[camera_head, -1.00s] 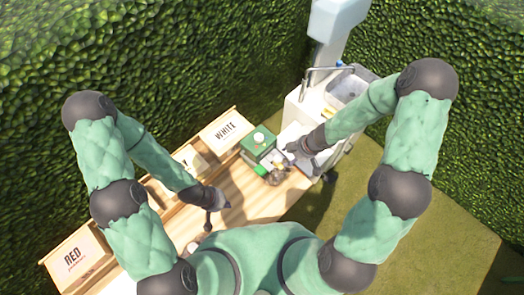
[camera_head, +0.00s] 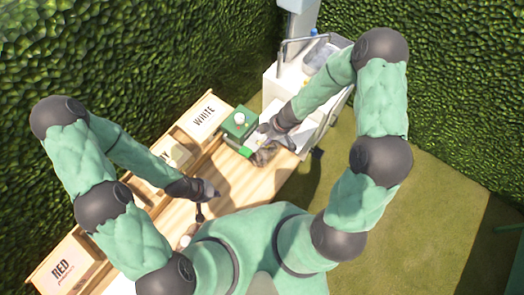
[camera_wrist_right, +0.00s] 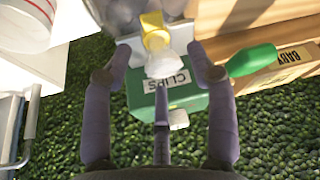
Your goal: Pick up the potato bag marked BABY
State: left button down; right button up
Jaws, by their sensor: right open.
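A wooden crate front lettered BABY (camera_wrist_right: 290,57) shows at the upper right of the right wrist view. I cannot pick out a bag lettered BABY. A greyish bundle (camera_head: 265,156) lies beside the green box, below my right gripper (camera_head: 266,137); its lettering is not legible. In the right wrist view my right gripper (camera_wrist_right: 160,66) is open, with a yellow piece (camera_wrist_right: 153,30) and a whitish piece (camera_wrist_right: 165,64) ahead of and between its fingers. My left gripper (camera_head: 208,191) hangs over the bench; its fingers are too small to read.
The green box lettered CLIPS (camera_wrist_right: 178,92) stands close to the right fingers; its top (camera_head: 240,121) shows from the head. Crates lettered WHITE (camera_head: 205,116) and RED (camera_head: 65,268) line the wooden bench (camera_head: 236,186). A white trolley (camera_head: 272,88) stands beyond.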

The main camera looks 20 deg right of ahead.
aim_at(264, 138)
jog(key=shift+b+x, duration=0.6)
jog(key=shift+x, duration=0.9)
grip_shut()
jog(key=shift+r, duration=0.15)
